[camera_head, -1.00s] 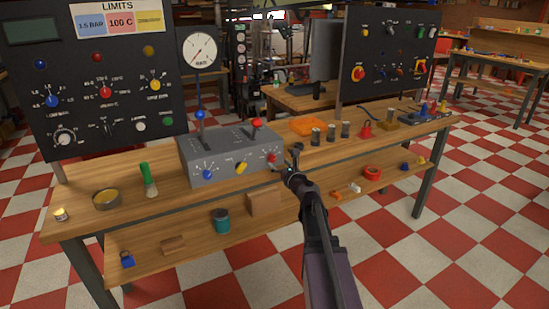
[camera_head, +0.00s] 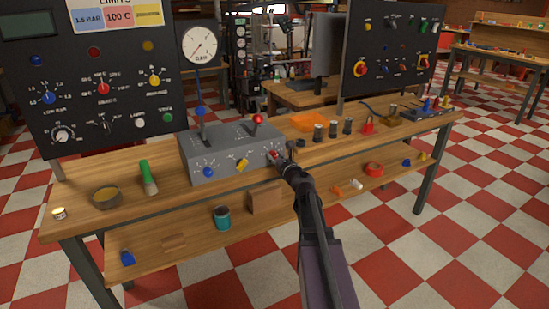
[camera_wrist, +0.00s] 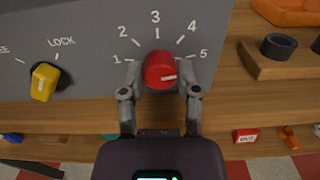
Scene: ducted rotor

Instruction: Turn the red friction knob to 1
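The red friction knob (camera_wrist: 160,70) is on the front face of a grey box, below an arc of numbers 1 to 5. A short white mark shows low on its right side; which number it points to is hard to tell. In the wrist view my gripper (camera_wrist: 161,76) has one finger on each side of the knob, spread apart; whether they touch it is unclear. In the head view my gripper (camera_head: 281,163) is at the right end of the grey box (camera_head: 228,160) and partly covers the red knob (camera_head: 272,155).
A yellow knob (camera_wrist: 44,82) with a LOCK label is left of the red one. A red-topped lever (camera_head: 258,120) rises from the box. A wooden block with dark rings (camera_wrist: 278,48) stands close on the right. The bench shelf lies below.

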